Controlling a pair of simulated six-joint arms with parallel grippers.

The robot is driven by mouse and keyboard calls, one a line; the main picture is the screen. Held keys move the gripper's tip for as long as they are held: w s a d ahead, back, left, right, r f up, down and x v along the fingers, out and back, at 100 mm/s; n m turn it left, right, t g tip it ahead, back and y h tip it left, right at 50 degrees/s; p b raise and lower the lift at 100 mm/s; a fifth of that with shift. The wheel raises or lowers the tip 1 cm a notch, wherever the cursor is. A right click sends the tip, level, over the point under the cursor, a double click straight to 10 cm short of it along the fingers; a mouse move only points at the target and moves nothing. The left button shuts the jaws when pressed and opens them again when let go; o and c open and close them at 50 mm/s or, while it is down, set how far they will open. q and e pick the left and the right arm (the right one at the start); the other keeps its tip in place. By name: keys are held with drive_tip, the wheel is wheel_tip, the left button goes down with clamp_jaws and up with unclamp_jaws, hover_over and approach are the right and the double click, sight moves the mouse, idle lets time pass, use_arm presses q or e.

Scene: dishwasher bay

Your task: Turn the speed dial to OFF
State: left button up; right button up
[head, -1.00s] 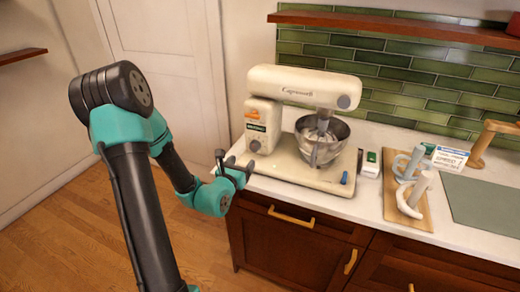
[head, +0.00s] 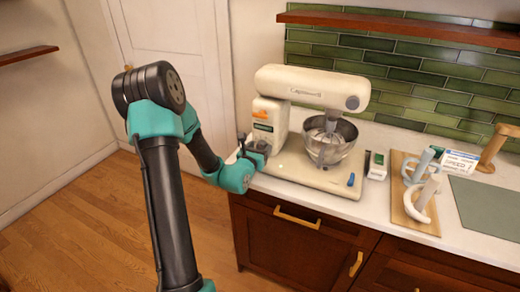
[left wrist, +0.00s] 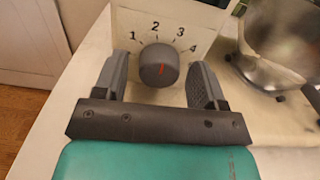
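The cream stand mixer (head: 308,90) stands on the counter. Its round grey speed dial (left wrist: 159,66) shows in the left wrist view, on a cream panel with the numbers 1 to 4 in an arc above it. The red mark on the dial points nearly straight up, roughly between 2 and 3. No OFF label is readable. My left gripper (left wrist: 162,82) is open, with one finger on each side of the dial and visible gaps to it. In the head view the left gripper (head: 254,150) is at the mixer's column and hides the dial. My right gripper is not in view.
The metal bowl (head: 330,142) sits on the mixer base, right of my left gripper. A blue lever (head: 351,180) is on the base's front right. A wooden board (head: 416,212) with pale items and a white sign (head: 455,162) are farther right.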

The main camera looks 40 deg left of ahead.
use_arm(q)
drive_tip(key=c, duration=0.8)
drive_tip(key=n, duration=0.5)
drive_tip(key=shift+a+n, duration=0.1)
drive_tip(key=shift+n, duration=0.2)
drive_tip(key=o, duration=0.9)
